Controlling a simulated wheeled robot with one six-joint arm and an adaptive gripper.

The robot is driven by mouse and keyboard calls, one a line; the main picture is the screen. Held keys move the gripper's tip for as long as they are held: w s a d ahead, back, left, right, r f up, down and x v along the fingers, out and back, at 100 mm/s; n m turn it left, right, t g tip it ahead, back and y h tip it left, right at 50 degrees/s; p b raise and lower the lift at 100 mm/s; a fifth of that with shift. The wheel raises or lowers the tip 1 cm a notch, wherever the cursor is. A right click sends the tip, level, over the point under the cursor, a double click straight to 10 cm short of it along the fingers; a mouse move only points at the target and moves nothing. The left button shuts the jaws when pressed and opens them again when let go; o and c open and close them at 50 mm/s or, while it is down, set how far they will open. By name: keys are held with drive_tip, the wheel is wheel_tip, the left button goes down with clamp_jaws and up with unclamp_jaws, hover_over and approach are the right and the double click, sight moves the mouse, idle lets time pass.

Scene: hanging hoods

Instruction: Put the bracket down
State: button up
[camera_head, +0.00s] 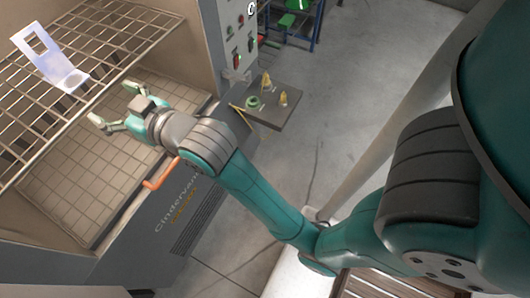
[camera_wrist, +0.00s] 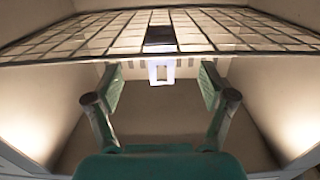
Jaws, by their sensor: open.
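The bracket (camera_head: 51,66) is a pale, L-shaped plate with a square opening in its upright part and a round hole in its foot. It is on the upper wire rack (camera_head: 110,42), at the far left in the head view. My gripper (camera_head: 113,103) is open and empty, with its fingers pointing toward the rack and apart from the bracket. In the wrist view my open fingers (camera_wrist: 161,80) frame a small bright part of the bracket (camera_wrist: 152,75) beyond them, at the rack's front edge.
The rack sits inside a beige cabinet with a lower mesh floor (camera_head: 75,195) and a grey front panel (camera_head: 200,205) with an orange handle (camera_head: 160,174). A control panel (camera_head: 238,32) stands to the right. A small side table (camera_head: 275,115) holds green and yellow items.

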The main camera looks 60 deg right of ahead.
drive_tip(key=s+f+g, duration=0.1)
drive_tip(key=s+f, duration=1.5)
drive_tip(key=f, duration=0.2)
drive_tip(key=s+f+g, duration=0.1)
drive_tip(key=s+f, duration=0.2)
drive_tip(key=s, duration=1.9)
drive_tip(key=shift+s+f+g, duration=0.15)
drive_tip(key=shift+s+g, duration=0.1)
drive_tip(key=shift+g, duration=0.05)
